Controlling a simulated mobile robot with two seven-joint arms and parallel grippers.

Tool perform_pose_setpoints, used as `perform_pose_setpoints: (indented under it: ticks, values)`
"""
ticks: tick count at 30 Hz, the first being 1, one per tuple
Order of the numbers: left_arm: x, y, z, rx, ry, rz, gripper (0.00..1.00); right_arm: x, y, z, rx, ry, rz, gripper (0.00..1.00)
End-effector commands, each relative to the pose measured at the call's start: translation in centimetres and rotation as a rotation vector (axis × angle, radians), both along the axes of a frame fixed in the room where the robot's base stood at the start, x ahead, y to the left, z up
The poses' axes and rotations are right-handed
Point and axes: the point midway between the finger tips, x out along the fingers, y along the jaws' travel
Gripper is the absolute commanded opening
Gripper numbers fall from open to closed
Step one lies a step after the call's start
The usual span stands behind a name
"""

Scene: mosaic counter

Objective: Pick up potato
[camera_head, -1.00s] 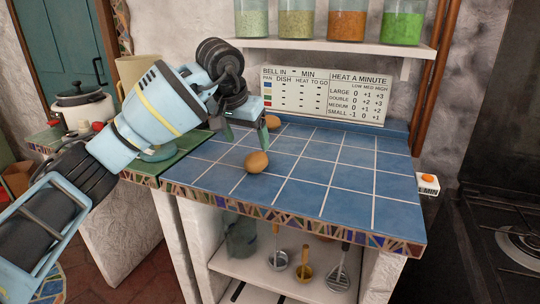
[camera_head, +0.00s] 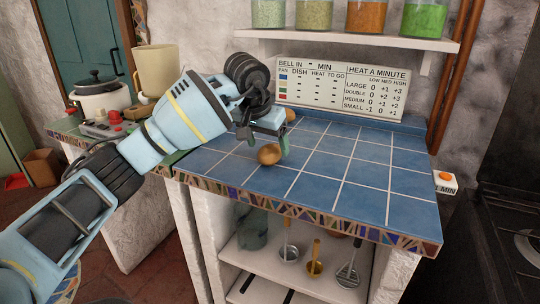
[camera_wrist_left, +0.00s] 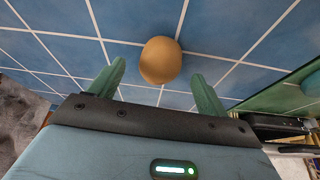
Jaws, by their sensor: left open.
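A brown, rounded potato (camera_head: 269,154) lies on the blue tiled counter (camera_head: 335,170), near its left front part. A second brown roundish thing (camera_head: 291,115) sits farther back, partly hidden behind my left gripper. My left gripper (camera_head: 267,143) is open and empty, pointing down at the potato, with its fingertips close to it. In the left wrist view the potato (camera_wrist_left: 160,61) lies just beyond and between the two green fingertips, with a gap on both sides. My right gripper is not in view.
A sign board (camera_head: 342,88) stands against the wall behind the counter. A shelf of jars (camera_head: 345,43) hangs above. At left are a pot (camera_head: 101,92) and a beige container (camera_head: 156,68). The counter's right side is clear; a small box with an orange button (camera_head: 445,181) is beyond it.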

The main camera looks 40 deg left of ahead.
Motion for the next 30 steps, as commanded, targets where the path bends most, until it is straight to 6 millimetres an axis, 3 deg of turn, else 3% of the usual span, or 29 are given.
perform_pose_setpoints:
  ticks: [4,12,24,30]
  values:
    - [0.7,0.0,-2.0,-0.002,0.002,0.001,0.77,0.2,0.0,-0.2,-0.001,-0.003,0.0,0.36]
    - [0.9,0.1,-2.2,0.0,-0.001,0.0,0.77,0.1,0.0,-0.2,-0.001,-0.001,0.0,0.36]
    - [0.9,0.1,-2.2,0.0,-0.001,0.0,0.26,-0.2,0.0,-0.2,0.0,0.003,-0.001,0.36]
    - [0.9,0.1,-2.2,0.0,-0.002,0.0,0.25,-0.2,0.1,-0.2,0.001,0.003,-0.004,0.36]
